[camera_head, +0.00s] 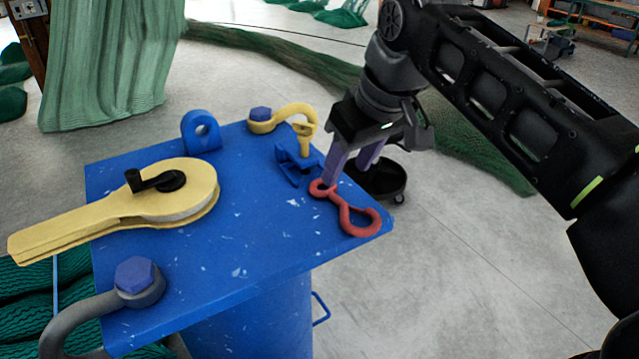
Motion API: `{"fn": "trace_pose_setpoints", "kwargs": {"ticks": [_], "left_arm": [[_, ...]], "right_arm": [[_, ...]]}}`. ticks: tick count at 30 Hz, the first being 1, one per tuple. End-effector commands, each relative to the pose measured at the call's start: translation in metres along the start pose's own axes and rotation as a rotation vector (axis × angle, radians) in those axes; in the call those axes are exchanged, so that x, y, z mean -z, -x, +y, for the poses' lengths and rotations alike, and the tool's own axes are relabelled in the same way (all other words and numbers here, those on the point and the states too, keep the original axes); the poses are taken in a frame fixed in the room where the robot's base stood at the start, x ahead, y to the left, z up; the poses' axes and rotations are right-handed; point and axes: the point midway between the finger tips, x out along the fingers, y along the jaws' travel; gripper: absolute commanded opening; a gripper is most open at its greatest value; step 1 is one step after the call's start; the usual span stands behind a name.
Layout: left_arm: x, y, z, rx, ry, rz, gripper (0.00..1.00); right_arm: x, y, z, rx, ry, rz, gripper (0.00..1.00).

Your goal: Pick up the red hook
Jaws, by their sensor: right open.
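The red hook (359,224) lies on the blue table top (255,225), close to its right corner. Its small eye end points up and left in the picture, and its larger curved end lies near the table's right edge. My right gripper (348,178) comes down from the upper right with its two purple-grey fingers open. The left finger tip is right at the eye end of the hook, and the other finger is a little to the right. I cannot tell whether a finger touches the hook. My left gripper does not show.
A yellow hook with a blue bolt (282,117) and a blue bracket (296,165) stand left of my right gripper. A yellow pulley block (150,200), a blue lug (200,132) and a grey shackle (105,300) occupy the left side. The table's front middle is clear.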

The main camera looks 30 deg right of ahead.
Motion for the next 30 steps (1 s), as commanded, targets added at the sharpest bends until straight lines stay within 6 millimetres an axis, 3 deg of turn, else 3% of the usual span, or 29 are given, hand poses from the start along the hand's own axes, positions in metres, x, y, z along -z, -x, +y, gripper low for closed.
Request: {"fn": "trace_pose_setpoints", "kwargs": {"ticks": [11,20,30], "left_arm": [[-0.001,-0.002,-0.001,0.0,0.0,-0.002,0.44],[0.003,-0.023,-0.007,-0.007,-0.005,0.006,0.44],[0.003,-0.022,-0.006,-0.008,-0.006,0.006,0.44]], "right_arm": [[0.0,-0.002,0.0,0.0,0.0,0.0,0.49],[-0.001,-0.028,0.0,0.0,0.001,0.0,0.49],[0.0,-0.027,0.001,0.0,0.0,0.001,0.49]]}}
